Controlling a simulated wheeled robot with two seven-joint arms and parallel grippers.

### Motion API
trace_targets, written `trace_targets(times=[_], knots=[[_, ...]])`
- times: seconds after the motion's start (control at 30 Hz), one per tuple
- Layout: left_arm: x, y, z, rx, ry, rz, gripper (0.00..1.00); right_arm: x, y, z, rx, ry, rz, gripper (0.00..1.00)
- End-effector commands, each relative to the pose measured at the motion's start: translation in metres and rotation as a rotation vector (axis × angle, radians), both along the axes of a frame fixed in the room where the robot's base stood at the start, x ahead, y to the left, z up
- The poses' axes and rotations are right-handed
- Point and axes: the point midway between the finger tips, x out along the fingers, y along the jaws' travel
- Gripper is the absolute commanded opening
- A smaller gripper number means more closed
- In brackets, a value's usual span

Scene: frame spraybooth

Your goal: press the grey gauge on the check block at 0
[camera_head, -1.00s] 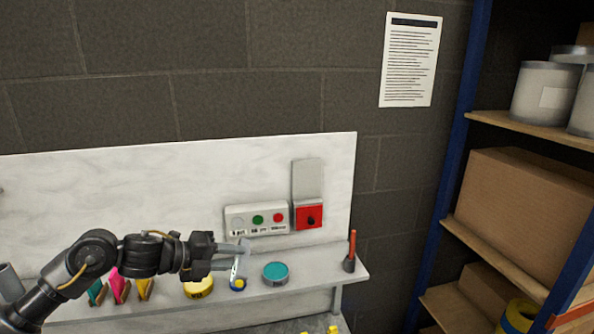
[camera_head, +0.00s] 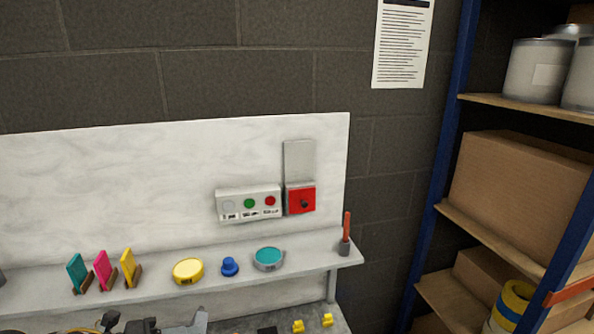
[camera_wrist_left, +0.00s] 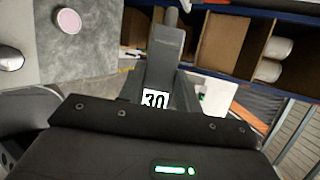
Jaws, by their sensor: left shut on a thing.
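The grey gauge (camera_wrist_left: 165,70) is a grey body with a dark nub at its far end and a white panel reading "30". It stands out from my left gripper (camera_wrist_left: 155,104), which is shut on it. In the head view only the top of my left gripper (camera_head: 165,326) shows, at the bottom edge, below the shelf; the gauge cannot be made out clearly there. I cannot pick out the check block or its 0 mark with certainty. My right gripper is not in view.
The shelf (camera_head: 312,258) holds coloured cards, a yellow tin (camera_head: 188,271), a blue knobbed piece (camera_head: 229,267), a teal-topped tin (camera_head: 268,258) and a red-handled tool (camera_head: 346,233). A switch panel (camera_head: 249,203) and red switch (camera_head: 301,199) are above. Storage racking (camera_head: 441,160) stands right.

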Motion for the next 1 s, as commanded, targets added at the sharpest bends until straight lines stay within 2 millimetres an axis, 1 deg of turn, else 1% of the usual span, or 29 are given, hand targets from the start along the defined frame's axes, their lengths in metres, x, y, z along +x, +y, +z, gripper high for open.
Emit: trace_targets(times=[0.2, 0.27, 0.37, 0.47, 0.5, 0.6, 0.7, 1.0], knots=[[0.0, 0.0, 0.0, 0.0, 0.0, 0.002, 0.07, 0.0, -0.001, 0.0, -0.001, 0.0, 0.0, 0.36], [0.0, -0.002, -0.003, -0.001, 0.002, 0.018, 0.07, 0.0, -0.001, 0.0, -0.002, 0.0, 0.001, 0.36], [0.0, -0.009, -0.014, -0.004, 0.005, 0.088, 0.07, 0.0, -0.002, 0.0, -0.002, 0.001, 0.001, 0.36], [-0.003, -0.012, -0.031, -0.006, 0.01, 0.208, 0.07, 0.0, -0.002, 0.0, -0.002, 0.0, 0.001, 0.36], [-0.006, -0.011, -0.038, -0.007, 0.012, 0.262, 0.07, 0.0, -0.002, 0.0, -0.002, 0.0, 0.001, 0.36], [-0.011, -0.007, -0.051, -0.007, 0.011, 0.364, 0.07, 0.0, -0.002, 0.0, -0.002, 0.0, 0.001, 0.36], [-0.015, -0.003, -0.059, -0.006, 0.008, 0.423, 0.07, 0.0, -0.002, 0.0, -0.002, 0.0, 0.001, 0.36], [-0.016, 0.0, -0.062, 0.0, 0.001, 0.452, 0.07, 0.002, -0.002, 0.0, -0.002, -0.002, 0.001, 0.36]])
